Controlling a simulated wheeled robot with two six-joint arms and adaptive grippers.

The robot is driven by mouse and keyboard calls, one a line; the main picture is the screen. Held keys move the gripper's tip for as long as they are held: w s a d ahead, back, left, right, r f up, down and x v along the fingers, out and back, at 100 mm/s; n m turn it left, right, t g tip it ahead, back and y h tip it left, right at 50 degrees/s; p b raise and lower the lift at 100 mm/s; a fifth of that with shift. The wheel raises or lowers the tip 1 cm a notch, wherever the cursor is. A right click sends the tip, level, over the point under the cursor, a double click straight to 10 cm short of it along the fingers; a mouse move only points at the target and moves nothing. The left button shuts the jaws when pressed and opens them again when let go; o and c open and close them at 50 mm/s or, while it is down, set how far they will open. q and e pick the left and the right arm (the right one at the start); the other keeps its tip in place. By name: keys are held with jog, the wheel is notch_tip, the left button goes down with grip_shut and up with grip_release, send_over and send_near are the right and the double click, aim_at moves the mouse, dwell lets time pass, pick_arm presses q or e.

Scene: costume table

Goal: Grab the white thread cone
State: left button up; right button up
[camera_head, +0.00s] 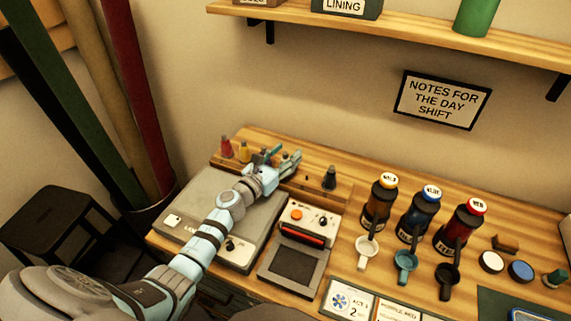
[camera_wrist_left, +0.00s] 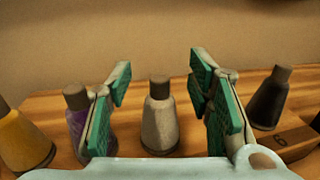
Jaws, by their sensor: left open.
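The white thread cone (camera_wrist_left: 160,122) stands upright in the left wrist view, pale grey-white with a brown top. It is centred between the two fingers of my left gripper (camera_wrist_left: 160,82), which are open with green pads, and a gap shows on each side of it. In the head view my left gripper (camera_head: 282,158) is over the row of cones at the back of the table, and it largely hides the white cone. My right gripper is not in view.
A purple cone (camera_wrist_left: 76,112) stands close beside the left finger, with a yellow cone (camera_wrist_left: 24,142) farther left. A black cone (camera_wrist_left: 269,97) stands to the right. A red cone (camera_head: 226,147) is at the row's left end. The wall is behind.

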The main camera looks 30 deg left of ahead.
pick_arm(q)
grip_shut()
dwell(0.4)
